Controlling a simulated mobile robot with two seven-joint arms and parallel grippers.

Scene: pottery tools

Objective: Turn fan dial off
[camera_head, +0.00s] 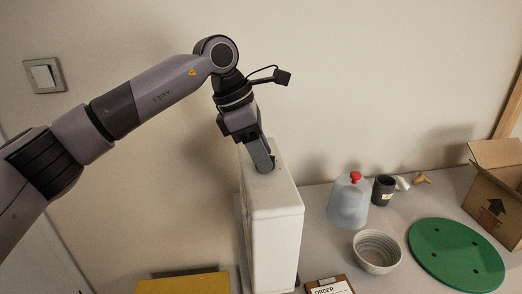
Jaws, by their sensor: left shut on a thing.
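A tall white box-shaped fan unit (275,235) stands on the table in the middle of the head view. My left gripper (268,168) reaches down onto the unit's top face. Its fingers are shut on the fan dial, a small knob mostly hidden by the fingers. The dial's pointing direction cannot be made out. My right gripper is not in view.
On the table to the right are a translucent jug with a red cap (349,202), a dark cup (383,190), a ridged bowl (376,252), a green disc (455,256) and an open cardboard box (493,200). A clipboard (330,286) and a yellow item (184,285) lie in front. A wall switch (44,75) is at left.

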